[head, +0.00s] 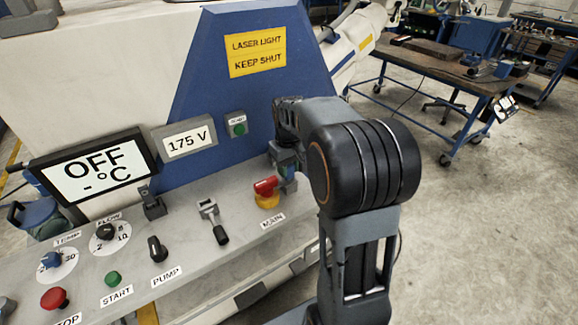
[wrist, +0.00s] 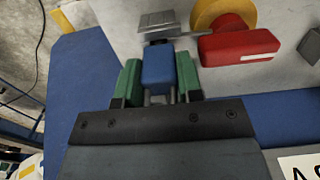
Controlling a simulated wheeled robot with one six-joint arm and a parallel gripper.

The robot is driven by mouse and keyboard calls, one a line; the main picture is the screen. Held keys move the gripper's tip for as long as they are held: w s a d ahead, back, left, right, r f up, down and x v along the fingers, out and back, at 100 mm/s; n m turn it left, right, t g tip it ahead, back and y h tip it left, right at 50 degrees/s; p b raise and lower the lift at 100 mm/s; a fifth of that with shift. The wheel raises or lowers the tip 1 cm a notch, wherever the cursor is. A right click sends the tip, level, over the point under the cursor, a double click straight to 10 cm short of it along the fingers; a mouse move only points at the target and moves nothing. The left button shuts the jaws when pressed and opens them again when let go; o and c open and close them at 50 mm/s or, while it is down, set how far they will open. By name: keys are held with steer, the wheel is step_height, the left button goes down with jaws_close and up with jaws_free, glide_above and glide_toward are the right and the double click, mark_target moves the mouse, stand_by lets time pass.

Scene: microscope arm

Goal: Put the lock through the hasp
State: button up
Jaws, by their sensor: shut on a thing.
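My gripper (wrist: 158,70) is shut on the blue lock (wrist: 158,67), whose block-shaped body sits between the green fingers in the wrist view. Short grey metal legs show between the lock and my palm. A grey metal piece with a thin flat plate (wrist: 176,34) lies just beyond the lock, beside the red handle (wrist: 236,45); I cannot tell whether it is the hasp or whether the lock passes through it. In the head view my gripper (head: 285,165) is just behind and right of the red handle (head: 265,185) on its yellow base (head: 267,201); the lock is mostly hidden there.
The grey panel holds a black knob (head: 157,249), a grey tool-shaped lever (head: 211,220), a green button (head: 113,279) and a red button (head: 54,299). The blue and white machine wall (head: 232,100) rises close behind my gripper. Open floor lies to the right.

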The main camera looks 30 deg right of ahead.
steer(key=shift+f, duration=0.45)
steer(key=o, duration=1.1)
steer(key=shift+c, duration=0.2)
steer(key=shift+r, duration=0.1)
step_height(320, 180, up, 14)
steer(key=shift+f+p, duration=0.15)
steer(key=shift+p, duration=0.15)
steer(key=shift+w, duration=0.1)
